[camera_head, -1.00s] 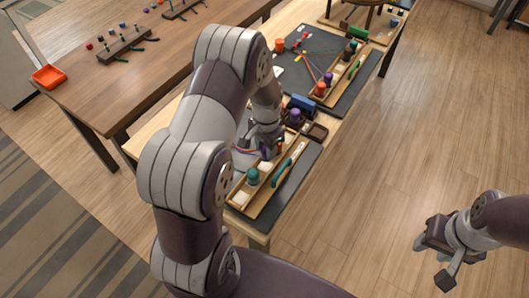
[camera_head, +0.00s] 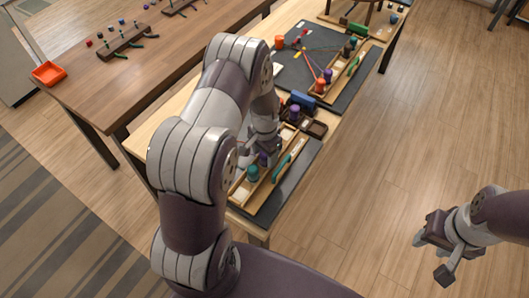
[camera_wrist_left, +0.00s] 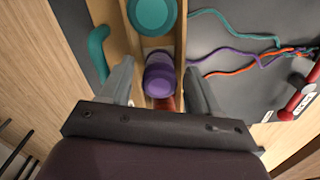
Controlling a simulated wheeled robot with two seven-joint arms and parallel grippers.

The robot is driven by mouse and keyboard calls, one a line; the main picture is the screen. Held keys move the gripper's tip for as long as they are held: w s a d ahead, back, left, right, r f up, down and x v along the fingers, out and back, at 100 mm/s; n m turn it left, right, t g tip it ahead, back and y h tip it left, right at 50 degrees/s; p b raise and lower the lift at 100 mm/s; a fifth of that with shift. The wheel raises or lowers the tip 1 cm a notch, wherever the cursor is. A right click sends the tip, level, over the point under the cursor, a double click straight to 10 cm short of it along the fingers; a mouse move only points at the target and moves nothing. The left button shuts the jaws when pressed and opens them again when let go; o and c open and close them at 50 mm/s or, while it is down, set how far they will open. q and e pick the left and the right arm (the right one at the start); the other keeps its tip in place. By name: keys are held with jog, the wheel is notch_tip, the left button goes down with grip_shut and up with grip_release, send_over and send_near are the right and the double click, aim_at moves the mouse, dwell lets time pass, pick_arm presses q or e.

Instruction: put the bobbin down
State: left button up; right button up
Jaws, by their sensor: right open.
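A purple bobbin (camera_wrist_left: 160,78) stands in the wooden tray (camera_wrist_left: 131,43), beside a teal bobbin (camera_wrist_left: 152,14). In the head view the purple bobbin (camera_head: 263,159) is partly hidden by my left gripper (camera_head: 262,146), and the teal bobbin (camera_head: 253,173) shows just in front. In the left wrist view my left gripper (camera_wrist_left: 158,76) is open, its fingers on either side of the purple bobbin with a gap at each side. My right gripper (camera_head: 441,248) is open and empty over the floor at the right.
A teal hook-shaped tool (camera_wrist_left: 98,52) lies along the tray. Teal, purple and orange cords (camera_wrist_left: 235,55) cross the dark mat (camera_wrist_left: 225,105). A blue item (camera_head: 303,101) and another purple bobbin (camera_head: 295,113) stand behind my left gripper. An orange bin (camera_head: 48,72) is on the far table.

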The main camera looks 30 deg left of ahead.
pick_arm(q)
jog(key=shift+r, duration=0.25)
notch_tip(320, 180, up, 12)
jog(key=b, duration=0.1)
jog(key=s+d+r+n, duration=0.2)
jog(key=s+d, duration=0.2)
jog(key=s, duration=0.2)
jog(key=s+d+r+n+t, duration=0.1)
jog(key=s+d+r, duration=0.1)
jog(key=s+d, duration=0.2)
jog(key=s, duration=0.3)
jog(key=shift+s+d+n, duration=0.15)
jog(key=shift+s+n, duration=0.05)
jog(key=shift+n, duration=0.2)
jog(key=shift+s+r, duration=0.1)
